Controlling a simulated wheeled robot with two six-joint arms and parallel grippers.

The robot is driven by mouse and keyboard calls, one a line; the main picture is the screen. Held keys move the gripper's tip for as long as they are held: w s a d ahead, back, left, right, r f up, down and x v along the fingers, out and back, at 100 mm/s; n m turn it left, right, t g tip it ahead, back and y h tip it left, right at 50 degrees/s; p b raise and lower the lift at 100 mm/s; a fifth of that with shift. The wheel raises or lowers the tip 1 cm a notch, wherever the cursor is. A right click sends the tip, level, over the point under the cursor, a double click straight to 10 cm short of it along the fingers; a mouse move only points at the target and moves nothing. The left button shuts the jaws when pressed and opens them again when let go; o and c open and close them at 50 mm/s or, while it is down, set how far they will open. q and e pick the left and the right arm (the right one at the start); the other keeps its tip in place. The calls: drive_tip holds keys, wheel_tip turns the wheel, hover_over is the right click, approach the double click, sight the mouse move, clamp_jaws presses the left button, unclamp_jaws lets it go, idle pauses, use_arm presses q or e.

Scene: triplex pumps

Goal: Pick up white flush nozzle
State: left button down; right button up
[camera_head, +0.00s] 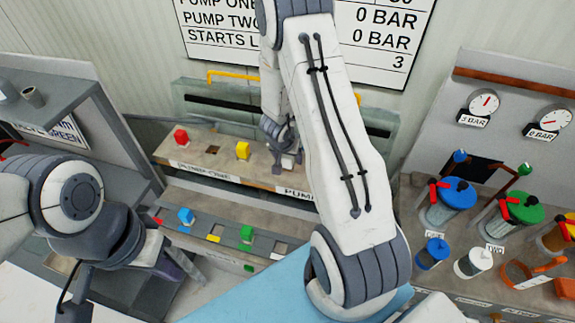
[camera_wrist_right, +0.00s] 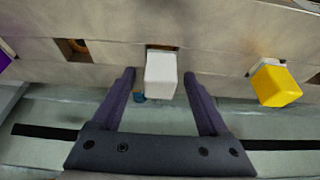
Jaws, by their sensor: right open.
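A white block-shaped piece, taken as the white flush nozzle (camera_wrist_right: 160,75), stands at a slot of the beige panel in the right wrist view. My right gripper's (camera_wrist_right: 160,85) two dark fingers are open, one on each side of it, with a gap on both sides. In the head view my right gripper (camera_head: 287,158) is at the back shelf, right of the yellow block (camera_head: 243,150). The nozzle cannot be made out there behind the gripper and arm. My left arm is at the left; its gripper's fingers cannot be made out clearly.
The yellow block also shows in the right wrist view (camera_wrist_right: 275,82). A red block (camera_head: 181,138) sits left on the shelf. Blue (camera_head: 186,215) and green (camera_head: 247,233) blocks stand on the lower shelf. Lidded canisters (camera_head: 449,197) and a white cup-like part (camera_head: 473,262) fill the right bench.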

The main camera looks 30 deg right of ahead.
clamp_jaws()
drive_tip(key=shift+r, duration=0.15)
